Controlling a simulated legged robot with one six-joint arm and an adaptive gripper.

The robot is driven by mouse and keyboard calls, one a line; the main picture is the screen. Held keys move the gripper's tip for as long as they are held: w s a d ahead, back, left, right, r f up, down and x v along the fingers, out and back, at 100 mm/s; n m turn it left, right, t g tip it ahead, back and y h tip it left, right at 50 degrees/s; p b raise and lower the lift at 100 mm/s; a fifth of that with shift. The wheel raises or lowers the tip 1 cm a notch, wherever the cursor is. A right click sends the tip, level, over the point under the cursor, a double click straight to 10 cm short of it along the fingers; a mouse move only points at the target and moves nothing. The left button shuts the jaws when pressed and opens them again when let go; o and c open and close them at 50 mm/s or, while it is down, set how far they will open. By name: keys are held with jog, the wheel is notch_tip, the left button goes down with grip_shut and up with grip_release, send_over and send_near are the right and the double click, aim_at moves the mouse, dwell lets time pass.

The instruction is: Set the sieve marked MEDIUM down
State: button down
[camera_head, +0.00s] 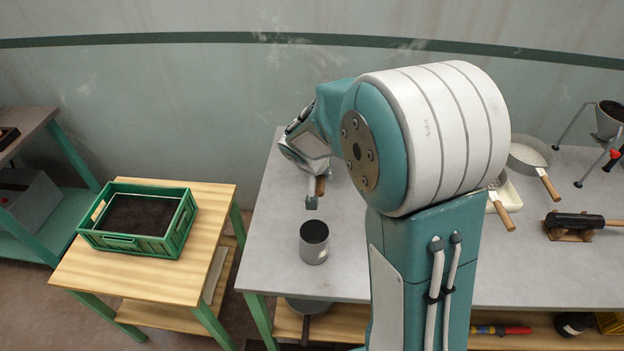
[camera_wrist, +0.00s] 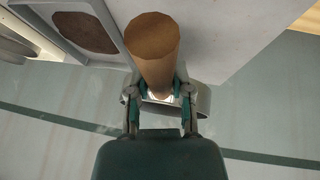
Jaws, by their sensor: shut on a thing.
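My gripper (camera_head: 312,197) is shut on a wooden handle (camera_wrist: 153,50), which fills the middle of the wrist view. A curved metal rim (camera_wrist: 203,98) shows behind the fingers, so the held thing looks like a sieve; no marking on it is legible. In the head view only a short piece of the handle (camera_head: 320,186) shows beside the gripper, above the left part of the grey bench (camera_head: 268,225). The sieve's bowl is hidden there. Whether it touches the bench cannot be told.
A metal cup (camera_head: 314,243) stands near the bench's front left. Two other wooden-handled pans or sieves, one far right (camera_head: 530,153), a funnel stand (camera_head: 608,122) and a dark tool on a rest (camera_head: 573,221) are right. A green crate (camera_head: 120,243) sits on the separate wooden table.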

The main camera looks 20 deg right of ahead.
jog(key=w+f, duration=0.2)
jog(key=w+a+f, duration=0.1)
jog(key=w+f, duration=0.1)
jog(key=w, duration=0.1)
jog(key=w+f, duration=0.3)
jog(key=shift+w+a, duration=0.25)
jog(key=shift+a, duration=0.05)
jog(key=shift+w+a+f, duration=0.25)
jog(key=shift+w+f, duration=0.05)
jog(key=shift+f, duration=0.05)
notch_tip(320, 180, down, 3)
jog(key=shift+w+a+f, duration=0.1)
jog(key=shift+f, duration=0.1)
jog(key=c, duration=0.5)
grip_release()
jog(key=shift+c, duration=0.2)
jog(key=shift+r, duration=0.1)
